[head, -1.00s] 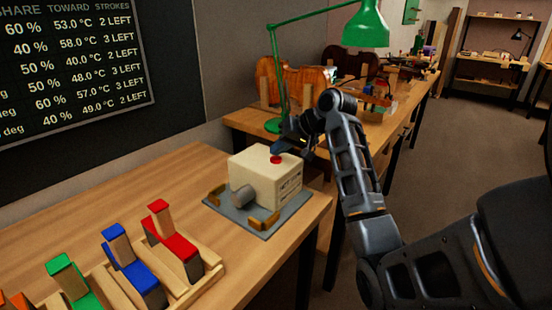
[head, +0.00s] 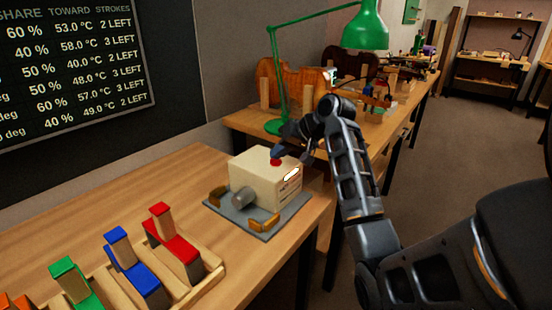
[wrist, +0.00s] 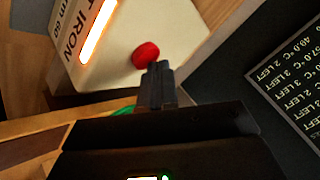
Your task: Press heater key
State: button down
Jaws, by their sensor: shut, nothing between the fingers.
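The heater box (head: 250,178) is a cream block with a round red key (head: 275,162) on its top. In the wrist view the shut fingertips (wrist: 158,68) overlap the key's edge. I cannot tell whether they touch it.
The box stands on a grey plate (head: 222,211) with a grey knob in front. Colored block tools, red (head: 178,243), blue (head: 143,281) and green (head: 82,283), sit in a wooden rack at front left. A green lamp (head: 365,27) stands behind on another bench. A dark board hangs at left.

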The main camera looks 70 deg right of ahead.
aim_at(279, 161)
jog(key=shift+r, duration=0.25)
notch_tip(279, 161, up, 6)
jog(key=p, duration=0.6)
